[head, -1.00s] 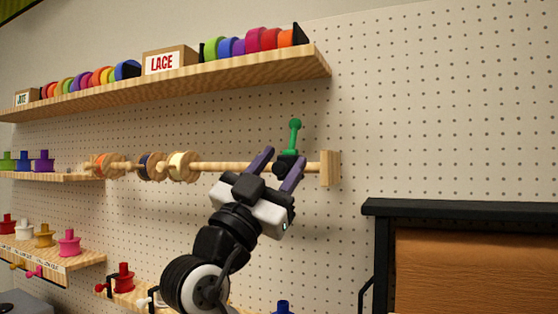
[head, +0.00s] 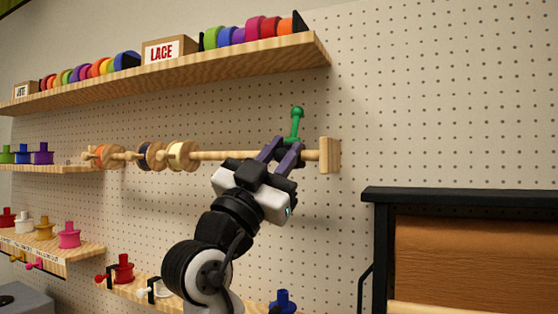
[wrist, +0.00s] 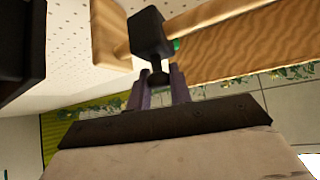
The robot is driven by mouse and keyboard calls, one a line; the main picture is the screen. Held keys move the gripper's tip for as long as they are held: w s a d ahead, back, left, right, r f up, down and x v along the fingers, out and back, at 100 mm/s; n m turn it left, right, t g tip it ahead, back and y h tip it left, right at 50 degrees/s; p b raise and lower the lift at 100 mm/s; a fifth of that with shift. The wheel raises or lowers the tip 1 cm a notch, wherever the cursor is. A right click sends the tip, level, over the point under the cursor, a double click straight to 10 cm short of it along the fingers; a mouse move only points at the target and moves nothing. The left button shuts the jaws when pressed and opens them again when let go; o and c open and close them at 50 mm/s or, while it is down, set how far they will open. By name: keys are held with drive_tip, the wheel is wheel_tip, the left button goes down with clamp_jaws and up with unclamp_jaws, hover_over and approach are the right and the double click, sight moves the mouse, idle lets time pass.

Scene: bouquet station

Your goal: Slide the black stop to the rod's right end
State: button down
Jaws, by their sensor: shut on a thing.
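The pale wooden rod (head: 222,155) runs level along the pegboard. Its right end meets a wooden end block (head: 330,155). The black stop (wrist: 148,35) shows in the wrist view as a dark block with a small round knob below it. A green knobbed stem (head: 297,124) stands up near it in the head view. My gripper (head: 281,148) has its purple fingers close together at the rod, shut on the stop's knob, and hides most of the stop in the head view. A short piece of rod shows between my fingers and the end block.
Several ribbon spools (head: 183,156) hang on the rod's left half. A wooden shelf (head: 200,75) with coloured rolls and a LACE box (head: 168,51) runs above. A black-framed cabinet (head: 455,197) stands at lower right. The pegboard between is bare.

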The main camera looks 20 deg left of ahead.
drive_tip(key=c, duration=1.3)
unclamp_jaws()
drive_tip(key=shift+o, duration=0.2)
drive_tip(key=shift+f, duration=0.1)
drive_tip(key=b+v, duration=0.6)
drive_tip(key=v, duration=0.7)
drive_tip(key=shift+s+f+b, duration=0.2)
drive_tip(key=shift+s+b, duration=0.1)
drive_tip(key=shift+a, duration=0.1)
